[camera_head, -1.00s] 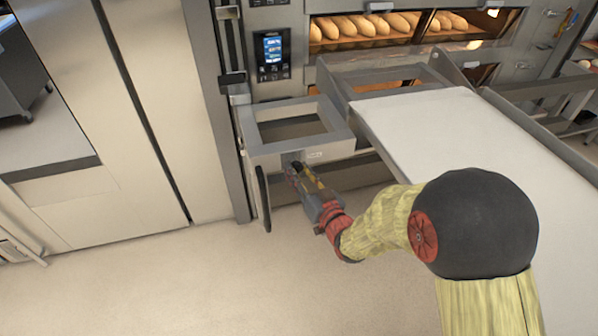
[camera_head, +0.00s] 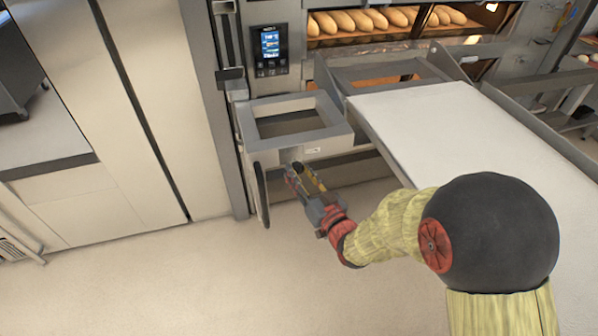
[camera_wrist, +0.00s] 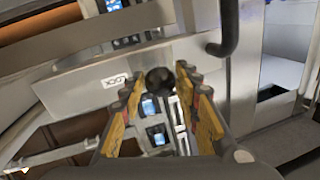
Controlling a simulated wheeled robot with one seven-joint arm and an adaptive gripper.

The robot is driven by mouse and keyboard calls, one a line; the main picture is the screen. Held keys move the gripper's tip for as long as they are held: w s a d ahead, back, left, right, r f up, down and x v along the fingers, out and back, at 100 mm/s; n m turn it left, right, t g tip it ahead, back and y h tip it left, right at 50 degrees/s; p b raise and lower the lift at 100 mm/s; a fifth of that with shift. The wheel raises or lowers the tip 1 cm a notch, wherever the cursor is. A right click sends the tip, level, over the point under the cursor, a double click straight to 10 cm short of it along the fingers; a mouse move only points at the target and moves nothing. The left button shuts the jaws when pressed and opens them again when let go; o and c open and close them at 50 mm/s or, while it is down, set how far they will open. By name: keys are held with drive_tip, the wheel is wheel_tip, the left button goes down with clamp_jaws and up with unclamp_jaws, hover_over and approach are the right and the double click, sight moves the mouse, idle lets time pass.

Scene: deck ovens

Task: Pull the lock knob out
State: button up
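The lock knob (camera_wrist: 160,80) is a round black knob on the front of the grey metal frame, next to a "LOCK" label (camera_wrist: 114,81). In the wrist view it sits between the fingertips of my gripper (camera_wrist: 158,76), with a gap showing on each side. My gripper is open. In the head view my gripper (camera_head: 300,176) is at the frame's front face, and the knob is small and partly hidden by the fingers. How far the knob stands out is hard to tell.
A dark upright handle (camera_head: 261,195) is close left of my gripper; its bar also shows in the wrist view (camera_wrist: 229,28). The pale loading board (camera_head: 440,125) lies to the right. A control panel (camera_head: 270,47) and bread-filled oven (camera_head: 350,22) are behind. The floor in front is clear.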

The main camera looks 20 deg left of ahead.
drive_tip(key=shift+o, duration=0.6)
drive_tip(key=shift+s+d, duration=0.1)
drive_tip(key=shift+s, duration=0.05)
drive_tip(key=o, duration=0.3)
drive_tip(key=v, duration=1.2)
